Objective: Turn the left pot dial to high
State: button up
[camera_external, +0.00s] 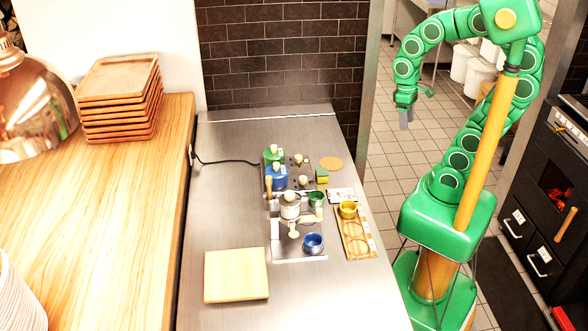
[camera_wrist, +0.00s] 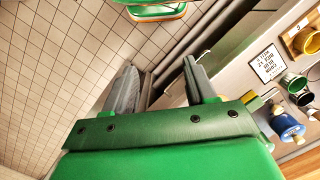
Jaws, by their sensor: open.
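A green pot (camera_external: 272,154) and a blue pot (camera_external: 277,175) stand side by side on a dark unit on the steel counter. Two small cream-topped knobs, one (camera_external: 298,158) by the green pot and one (camera_external: 303,180) by the blue pot, sit to their right. I cannot tell their settings or which one is the left dial. My gripper (camera_external: 405,118) hangs over the floor right of the counter, well apart from the pots. In the wrist view its two grey fingers (camera_wrist: 162,85) are spread with nothing between them. A blue vessel (camera_wrist: 287,125) shows at the right there.
A metal machine (camera_external: 290,208) stands in front of the pots. Green (camera_external: 316,199), yellow (camera_external: 348,209) and blue cups (camera_external: 313,243) are near it, with a wooden tray (camera_external: 356,240) to the right. A wooden board (camera_external: 236,274) lies at the front. A black cable (camera_external: 222,161) runs left.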

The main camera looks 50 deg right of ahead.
jog(key=w+a+n, duration=0.3)
jog(key=w+a, duration=0.4)
jog(key=w, duration=0.2)
jog(key=n+t, duration=0.1)
jog(key=n, duration=0.6)
send_over(303, 177)
notch_tip(303, 177, down, 6)
jog(key=shift+f, duration=0.25)
notch_tip(303, 177, down, 7)
jog(key=shift+a+f, duration=0.1)
jog(key=shift+f, duration=0.1)
grip_shut()
jog(key=shift+m, duration=0.3)
